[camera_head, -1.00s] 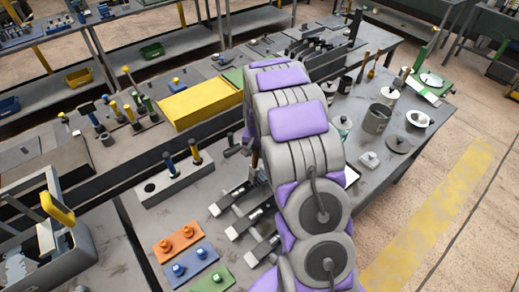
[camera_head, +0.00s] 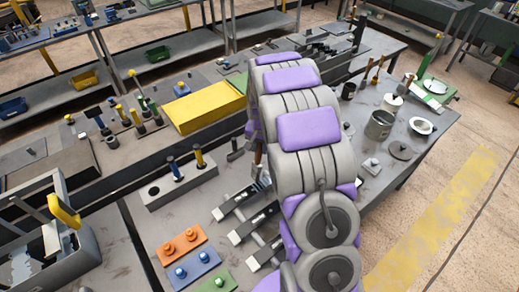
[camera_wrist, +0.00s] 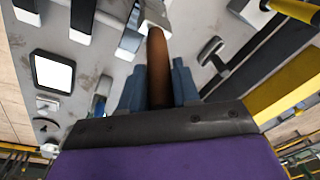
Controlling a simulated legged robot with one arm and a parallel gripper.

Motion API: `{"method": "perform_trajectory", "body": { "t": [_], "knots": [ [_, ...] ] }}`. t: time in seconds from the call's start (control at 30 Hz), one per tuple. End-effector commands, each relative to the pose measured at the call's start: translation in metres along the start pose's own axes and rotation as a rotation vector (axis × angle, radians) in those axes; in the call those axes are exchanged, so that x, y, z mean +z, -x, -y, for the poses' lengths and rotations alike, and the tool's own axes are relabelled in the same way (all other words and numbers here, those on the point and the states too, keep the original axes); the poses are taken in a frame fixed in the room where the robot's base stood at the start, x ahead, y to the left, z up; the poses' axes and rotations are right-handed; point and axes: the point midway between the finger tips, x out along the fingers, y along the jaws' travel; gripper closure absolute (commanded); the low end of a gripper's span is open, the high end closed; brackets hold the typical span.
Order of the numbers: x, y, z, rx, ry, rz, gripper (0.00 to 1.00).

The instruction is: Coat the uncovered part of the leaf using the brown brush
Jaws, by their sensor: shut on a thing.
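My gripper (camera_wrist: 158,88) is shut on the brown handle of the brush (camera_wrist: 157,70) in the wrist view. The handle points up the picture, and its far end overlaps a pale block-like end (camera_wrist: 155,17); I cannot tell whether they touch. The bristles are not clearly visible. In the head view, several dark leaf bars with pale ends lie side by side on the bench, one of them a leaf (camera_head: 232,204) just left of my arm. My arm hides the gripper and part of these bars there. Which part of the leaf is uncovered is unclear.
A grey block with two upright handled tools (camera_head: 180,187) stands left of the leaves. Orange (camera_head: 181,246), blue and green plates with knobs lie in front. A yellow box (camera_head: 206,107) is behind. Pots and lids, including a grey pot (camera_head: 379,125), stand right of my arm.

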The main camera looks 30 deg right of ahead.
Motion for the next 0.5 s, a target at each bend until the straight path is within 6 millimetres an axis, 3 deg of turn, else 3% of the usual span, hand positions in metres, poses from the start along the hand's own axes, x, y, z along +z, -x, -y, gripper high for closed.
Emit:
{"method": "perform_trajectory", "body": {
  "t": [0.33,0.5],
  "knots": [
    [0.0,0.003,0.0,0.0,0.0,0.0,0.99],
    [-0.001,0.014,0.001,0.0,0.0,0.0,0.99]
  ]
}}
